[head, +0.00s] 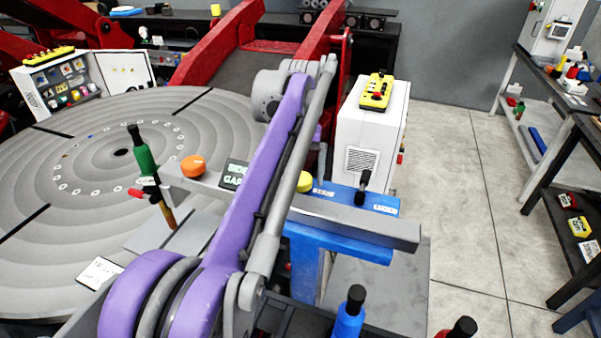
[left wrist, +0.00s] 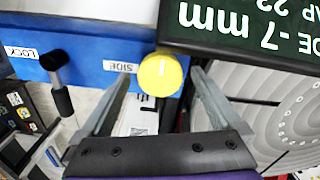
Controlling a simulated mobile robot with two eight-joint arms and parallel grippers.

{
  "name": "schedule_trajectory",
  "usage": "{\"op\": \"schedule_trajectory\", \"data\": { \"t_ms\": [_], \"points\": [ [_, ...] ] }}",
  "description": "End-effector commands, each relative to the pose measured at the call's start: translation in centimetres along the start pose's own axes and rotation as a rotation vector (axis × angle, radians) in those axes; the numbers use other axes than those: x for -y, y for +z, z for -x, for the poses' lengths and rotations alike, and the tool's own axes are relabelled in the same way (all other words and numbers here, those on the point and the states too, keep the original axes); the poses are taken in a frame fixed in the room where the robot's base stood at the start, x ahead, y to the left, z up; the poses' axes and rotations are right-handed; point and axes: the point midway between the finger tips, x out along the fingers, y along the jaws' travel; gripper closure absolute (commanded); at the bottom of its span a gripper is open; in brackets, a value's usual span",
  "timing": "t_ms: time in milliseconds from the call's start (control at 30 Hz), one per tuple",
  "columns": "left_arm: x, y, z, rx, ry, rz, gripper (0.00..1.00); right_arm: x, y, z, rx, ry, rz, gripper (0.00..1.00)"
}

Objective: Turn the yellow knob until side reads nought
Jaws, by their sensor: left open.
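The yellow knob (head: 305,182) sits on the blue carriage (head: 345,195) near the grey bar. In the left wrist view the yellow knob (left wrist: 160,74) is beside an upside-down SIDE label (left wrist: 121,66). My left gripper (left wrist: 163,78) is open, with one finger on each side of the knob; I cannot tell whether they touch it. In the head view my purple left arm hides most of that gripper. The dark display (head: 234,174) is partly covered there. In the left wrist view the display (left wrist: 245,30) is upside down and cut off, showing "DE -7 mm" and "AP 22". My right gripper is not seen.
A black lever (left wrist: 60,85) by a LOCK label (left wrist: 20,53) stands on the blue carriage. An orange knob (head: 193,166) and a green-handled tool (head: 143,160) are left of the display. The round grey table (head: 80,215) fills the left.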

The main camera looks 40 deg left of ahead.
Motion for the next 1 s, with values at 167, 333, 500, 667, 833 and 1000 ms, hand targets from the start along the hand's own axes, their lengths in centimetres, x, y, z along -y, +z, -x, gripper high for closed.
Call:
{"op": "schedule_trajectory", "data": {
  "t_ms": [167,333,500,667,833,1000],
  "points": [
    [0.0,0.0,0.0,0.0,0.0,0.0,0.16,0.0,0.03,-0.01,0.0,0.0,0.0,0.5],
    [0.01,0.0,0.01,0.0,0.0,0.0,0.47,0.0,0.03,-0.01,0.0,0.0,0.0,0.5],
    [0.01,-0.01,0.02,0.0,0.0,0.0,0.77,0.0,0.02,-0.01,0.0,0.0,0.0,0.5],
    [0.01,-0.02,0.03,0.0,0.0,-0.002,0.87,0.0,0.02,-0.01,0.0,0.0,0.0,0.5],
    [0.01,-0.03,0.04,-0.001,0.0,-0.029,0.87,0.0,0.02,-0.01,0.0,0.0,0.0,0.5],
    [0.01,-0.04,0.05,-0.001,0.0,-0.106,0.87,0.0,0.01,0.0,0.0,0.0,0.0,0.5]
  ]
}}
